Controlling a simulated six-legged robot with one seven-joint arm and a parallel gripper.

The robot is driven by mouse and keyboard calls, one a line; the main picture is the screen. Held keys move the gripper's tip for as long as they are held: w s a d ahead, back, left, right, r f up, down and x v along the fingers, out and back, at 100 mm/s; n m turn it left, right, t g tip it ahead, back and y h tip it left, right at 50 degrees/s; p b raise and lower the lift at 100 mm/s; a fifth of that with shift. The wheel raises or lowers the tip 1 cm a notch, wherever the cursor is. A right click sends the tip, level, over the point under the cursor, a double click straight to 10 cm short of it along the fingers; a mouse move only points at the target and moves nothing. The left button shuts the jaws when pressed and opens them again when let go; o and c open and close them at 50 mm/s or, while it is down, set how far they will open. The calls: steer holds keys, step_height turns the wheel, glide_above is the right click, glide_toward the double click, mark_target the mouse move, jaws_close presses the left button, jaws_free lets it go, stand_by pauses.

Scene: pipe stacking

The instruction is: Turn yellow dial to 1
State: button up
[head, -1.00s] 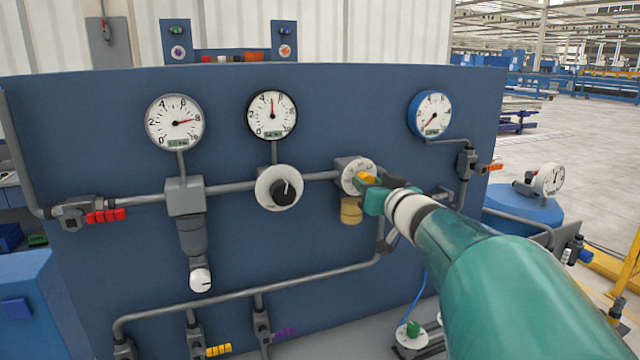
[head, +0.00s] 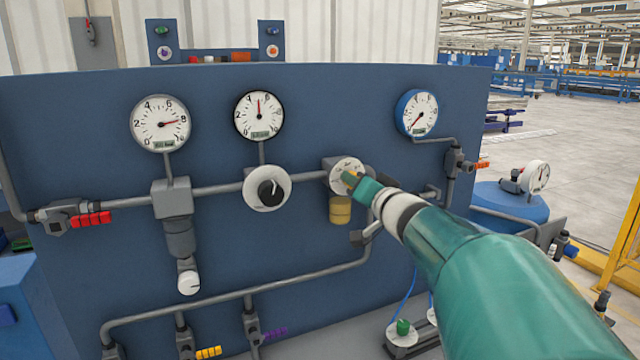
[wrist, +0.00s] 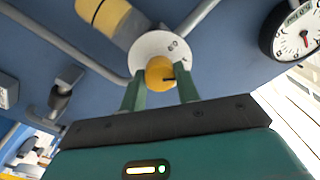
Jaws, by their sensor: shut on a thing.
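The yellow dial (wrist: 158,70) sits at the centre of a round white plate (wrist: 150,47) with small dark markings. In the wrist view a dark line on the dial points right. My gripper (wrist: 160,88) has its two green fingers on either side of the dial and is shut on it. In the head view my gripper (head: 354,183) reaches the plate (head: 344,167) from the right and hides most of the dial. The plate's numbers are too small to read surely.
A yellow cylinder (head: 340,210) hangs just below the plate. A black knob on a white plate (head: 267,188) is to its left, on the same grey pipe. Gauges (head: 259,115) line the blue panel (head: 320,100). A blue-rimmed gauge (head: 417,113) is above right.

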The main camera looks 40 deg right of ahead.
steer(key=o, duration=1)
steer(key=shift+c, duration=0.2)
steer(key=shift+s, duration=0.1)
steer(key=v, duration=1.3)
steer(key=shift+s, duration=0.3)
steer(key=shift+a, duration=0.1)
